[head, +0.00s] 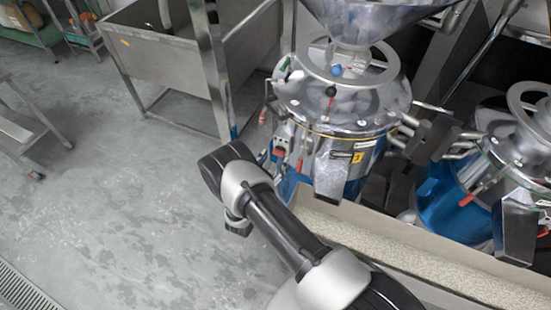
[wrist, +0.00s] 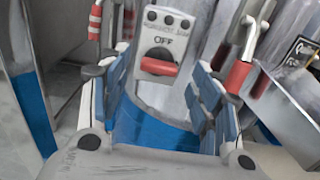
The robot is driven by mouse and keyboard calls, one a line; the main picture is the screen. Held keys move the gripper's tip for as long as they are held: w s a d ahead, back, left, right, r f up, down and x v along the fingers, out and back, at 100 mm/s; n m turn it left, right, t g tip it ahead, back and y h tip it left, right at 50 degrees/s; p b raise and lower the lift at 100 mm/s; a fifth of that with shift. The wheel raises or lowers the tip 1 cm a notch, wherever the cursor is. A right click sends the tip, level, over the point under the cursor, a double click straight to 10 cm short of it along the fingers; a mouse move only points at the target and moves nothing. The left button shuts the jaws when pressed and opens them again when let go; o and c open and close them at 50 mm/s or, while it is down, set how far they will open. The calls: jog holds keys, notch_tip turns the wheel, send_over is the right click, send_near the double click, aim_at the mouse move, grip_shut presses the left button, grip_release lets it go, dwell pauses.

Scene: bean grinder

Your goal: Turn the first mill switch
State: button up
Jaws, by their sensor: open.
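The mill switch (wrist: 159,64) is a red knob on a light grey panel marked OFF, in the upper middle of the wrist view. The knob lies roughly level, tilted slightly down to the right. My gripper (wrist: 160,80) is open, with blue-padded fingers to the left and right of the panel. The knob shows between the fingers, and I cannot tell whether either touches it. In the head view, the near mill (head: 345,105) is a shiny metal drum with a hopper. My wrist is at its left side, and the fingers are mostly hidden there.
Red-handled levers flank the panel, one at left (wrist: 95,20) and one at right (wrist: 240,72). A second mill (head: 525,140) stands at right. A trough of pale grains (head: 440,265) runs in front of the mills. A steel sink (head: 180,55) stands behind. The floor at left is open.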

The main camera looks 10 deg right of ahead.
aim_at(279, 152)
jog(key=shift+x, duration=1.05)
jog(key=shift+c, duration=0.5)
jog(key=c, duration=1)
